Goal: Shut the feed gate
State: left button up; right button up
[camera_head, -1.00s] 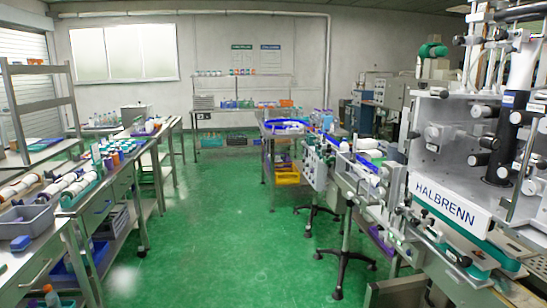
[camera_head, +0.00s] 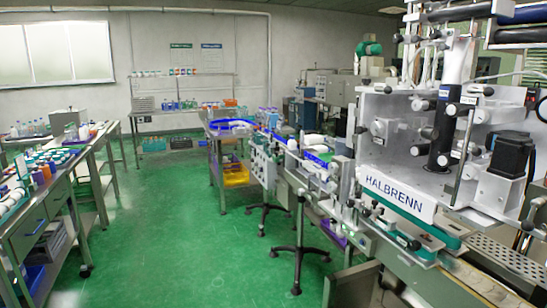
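The sleeve applicator (camera_head: 405,205), lettered HALBRENN, stands at the right with its rollers and upright plate. A conveyor (camera_head: 312,168) runs from it back to a round blue-rimmed feed table (camera_head: 232,125). I cannot pick out the feed gate for certain among the small fittings along the conveyor. Neither of my grippers shows in the view.
Workbenches with bottles and drawers (camera_head: 45,215) line the left side. Black tripod feet (camera_head: 297,252) stand out on the floor under the conveyor. The green floor (camera_head: 175,220) between benches and conveyor is clear. A shelf with bottles (camera_head: 185,103) stands at the back wall.

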aim_at(276, 158)
jog(key=i+j+z, duration=0.15)
jog(key=i, duration=0.45)
jog(key=i+j+z, duration=0.15)
jog(key=i+j, duration=0.2)
jog(key=i, duration=0.25)
jog(key=i+j+z, duration=0.15)
jog(key=i+j, duration=0.2)
jog(key=i, duration=0.25)
jog(key=i+j+z, duration=0.15)
jog(key=i+j, duration=0.25)
jog(key=i, duration=0.15)
